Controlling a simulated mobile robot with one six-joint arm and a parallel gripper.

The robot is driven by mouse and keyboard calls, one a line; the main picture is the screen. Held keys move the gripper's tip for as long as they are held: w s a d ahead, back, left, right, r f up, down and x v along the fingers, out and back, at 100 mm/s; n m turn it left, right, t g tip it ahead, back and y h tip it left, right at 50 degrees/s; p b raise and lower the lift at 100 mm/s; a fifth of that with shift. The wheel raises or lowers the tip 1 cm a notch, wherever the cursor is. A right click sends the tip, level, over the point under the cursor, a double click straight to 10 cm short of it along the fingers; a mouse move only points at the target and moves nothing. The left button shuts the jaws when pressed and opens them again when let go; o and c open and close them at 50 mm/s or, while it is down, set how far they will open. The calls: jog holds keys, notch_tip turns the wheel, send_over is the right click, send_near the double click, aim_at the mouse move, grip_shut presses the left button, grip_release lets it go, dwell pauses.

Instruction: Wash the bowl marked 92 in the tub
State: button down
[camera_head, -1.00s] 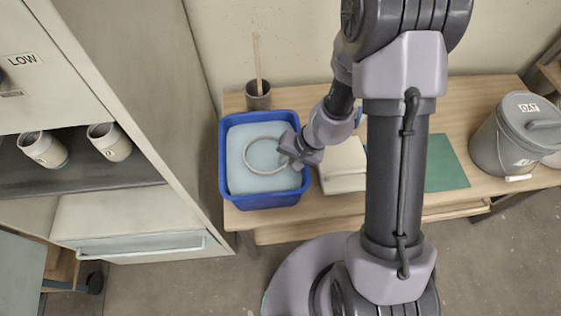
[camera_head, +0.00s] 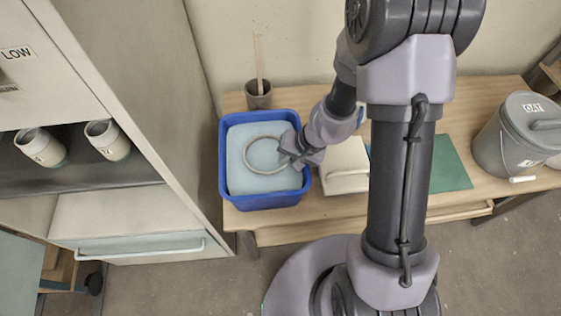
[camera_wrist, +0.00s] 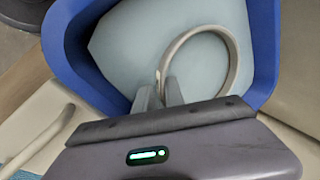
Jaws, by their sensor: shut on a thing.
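The blue tub (camera_head: 227,185) stands at the left end of the wooden table and holds pale blue-grey water. The bowl (camera_head: 247,152) shows as a thin beige rim ring in the tub; its body is hidden in the water, and I see no mark on it. My gripper (camera_head: 291,155) reaches over the tub's right side and is shut on the bowl's rim. In the wrist view the fingertips (camera_wrist: 164,88) pinch the near edge of the ring, and the tub's blue wall (camera_wrist: 262,45) surrounds it.
A dark cup with a stick (camera_head: 258,95) stands behind the tub. A pale box with a handle (camera_head: 345,165) and a green mat (camera_head: 448,168) lie to its right. A grey lidded bucket (camera_head: 500,145) marked OAT stands farther right. Two cups (camera_head: 107,140) sit on the left cabinet's shelf.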

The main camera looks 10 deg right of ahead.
jog(key=shift+d+r+p, duration=0.1)
jog(key=shift+r+p, duration=2.3)
jog(key=shift+r, duration=0.9)
notch_tip(320, 180, up, 6)
jog(key=p, duration=0.4)
jog(key=shift+r, duration=0.15)
